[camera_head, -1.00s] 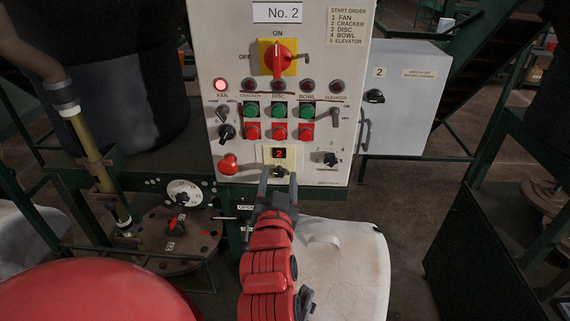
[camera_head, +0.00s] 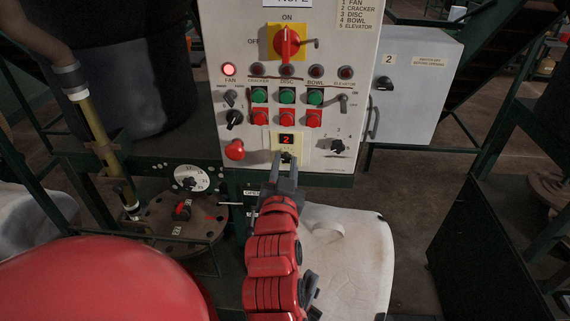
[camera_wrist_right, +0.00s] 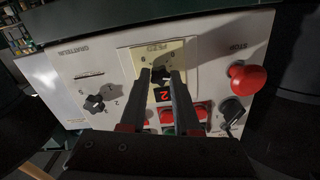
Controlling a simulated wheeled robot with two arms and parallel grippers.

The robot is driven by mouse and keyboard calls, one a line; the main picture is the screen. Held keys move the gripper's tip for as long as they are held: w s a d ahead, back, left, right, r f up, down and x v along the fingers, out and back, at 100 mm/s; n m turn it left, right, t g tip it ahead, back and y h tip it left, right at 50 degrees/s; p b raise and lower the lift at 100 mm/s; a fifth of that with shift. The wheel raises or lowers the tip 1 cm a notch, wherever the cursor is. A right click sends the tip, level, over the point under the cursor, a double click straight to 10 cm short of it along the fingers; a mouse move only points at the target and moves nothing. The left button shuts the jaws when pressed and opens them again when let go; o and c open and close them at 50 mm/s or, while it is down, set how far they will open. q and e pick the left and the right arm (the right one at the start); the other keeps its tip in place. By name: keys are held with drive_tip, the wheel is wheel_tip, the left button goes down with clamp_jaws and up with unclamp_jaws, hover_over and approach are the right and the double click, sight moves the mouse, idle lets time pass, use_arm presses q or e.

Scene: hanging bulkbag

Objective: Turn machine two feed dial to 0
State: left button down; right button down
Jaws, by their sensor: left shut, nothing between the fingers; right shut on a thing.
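The machine two panel (camera_head: 210,45) is a white upright box, its number plate partly cut off at the top. Its feed dial is a small dark knob (camera_wrist_right: 158,73) on a cream plate marked FEED (camera_wrist_right: 139,60), upside down in the right wrist view. A red "2" lights the display (camera_head: 287,139) above the knob. My right gripper (camera_head: 285,160) reaches up to the plate from below; in the right wrist view its fingers (camera_wrist_right: 163,76) close on the knob from both sides. The knob's pointer is mostly hidden between them. My left gripper cannot be made out.
A red stop button (camera_head: 235,149) sits left of the feed plate, a dark selector (camera_head: 337,146) right. Green and red push buttons (camera_head: 287,96) and a red main switch (camera_head: 287,43) are above.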

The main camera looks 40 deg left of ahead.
drive_tip(key=shift+n, duration=0.3)
drive_tip(key=shift+f+n+b, duration=0.15)
drive_tip(key=shift+n+b, duration=0.5)
drive_tip(key=shift+n, duration=0.35)
drive_tip(key=n, duration=0.2)
drive_tip(key=shift+n+b, duration=0.35)
drive_tip(key=shift+n, duration=0.05)
drive_tip(key=n, duration=0.2)
drive_tip(key=shift+n, duration=2.2)
drive_tip(key=c, duration=0.6)
unclamp_jaws()
drive_tip(key=shift+s, duration=0.1)
